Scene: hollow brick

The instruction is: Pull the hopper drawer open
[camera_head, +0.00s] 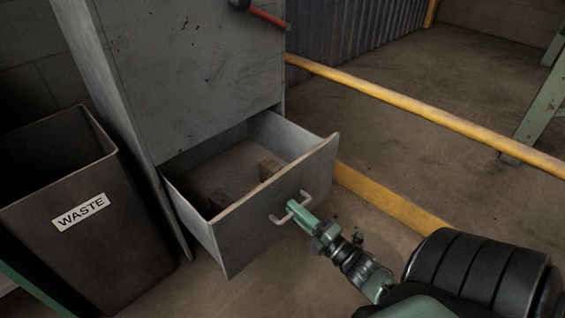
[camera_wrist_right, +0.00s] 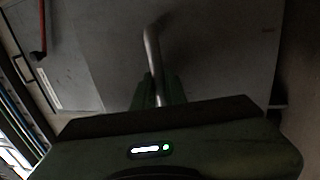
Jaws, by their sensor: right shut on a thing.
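The hopper drawer (camera_head: 262,222) is a grey metal drawer at the bottom of a tall grey cabinet (camera_head: 190,75). It stands well out from the cabinet, and its inside shows. Small brownish blocks (camera_head: 270,167) lie in it. My right gripper (camera_head: 299,205) is shut on the bar handle (camera_head: 280,218) on the drawer's front. In the right wrist view the handle (camera_wrist_right: 152,50) runs down between the green fingers (camera_wrist_right: 158,92), in front of the grey drawer front. My left gripper is not in view.
A dark waste bin (camera_head: 95,245) stands left of the cabinet. A red-handled lever (camera_head: 265,16) sticks out from the cabinet above. A yellow rail (camera_head: 430,112) runs behind the drawer at the right.

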